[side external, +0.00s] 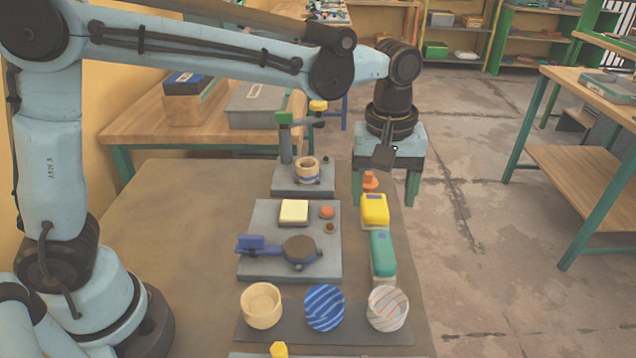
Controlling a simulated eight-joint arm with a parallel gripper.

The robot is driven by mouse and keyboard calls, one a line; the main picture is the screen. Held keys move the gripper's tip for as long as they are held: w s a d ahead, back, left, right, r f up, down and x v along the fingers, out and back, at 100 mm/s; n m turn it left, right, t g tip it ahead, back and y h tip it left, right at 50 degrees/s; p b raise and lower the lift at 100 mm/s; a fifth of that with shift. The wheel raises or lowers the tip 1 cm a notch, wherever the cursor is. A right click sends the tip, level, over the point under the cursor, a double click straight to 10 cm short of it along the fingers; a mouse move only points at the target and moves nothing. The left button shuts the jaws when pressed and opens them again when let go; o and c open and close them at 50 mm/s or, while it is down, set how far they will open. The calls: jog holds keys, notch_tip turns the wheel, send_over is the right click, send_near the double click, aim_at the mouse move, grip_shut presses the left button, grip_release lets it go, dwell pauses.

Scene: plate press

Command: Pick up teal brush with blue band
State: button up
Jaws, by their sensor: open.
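The teal brush (382,252) lies near the right edge of the table, just in front of a yellow brush (374,209). My gripper (386,192) hangs at the far right end of the table, farther back than both brushes. Its two green fingers are wide apart with nothing seen held between them. In the picture the teal brush is below the gripper and apart from it.
A small orange knob (369,181) stands behind the yellow brush. A grey plate (258,214) with a blue-handled press (298,250) is left of the brushes. Cream (261,304), blue-striped (324,307) and orange-striped (388,308) cups stand in front. The table's left side (180,220) is clear.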

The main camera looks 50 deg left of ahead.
aim_at(383, 246)
jog(key=shift+n+g, duration=0.3)
jog(key=f, duration=0.4)
jog(key=d+f, duration=0.1)
jog(key=f, duration=0.8)
jog(key=shift+w+d, duration=0.15)
jog(key=shift+w, duration=0.15)
jog(key=c, duration=1.2)
jog(key=shift+r, duration=0.85)
notch_tip(383, 246, up, 3)
jog(key=shift+f, duration=0.1)
jog(key=s+d+r, duration=0.2)
jog(key=s, duration=0.1)
jog(key=s+d+r, duration=0.2)
jog(key=s, duration=0.1)
jog(key=s+d+r, duration=0.2)
jog(key=s+d, duration=0.1)
jog(key=shift+s+r, duration=0.25)
jog(key=shift+r, duration=0.05)
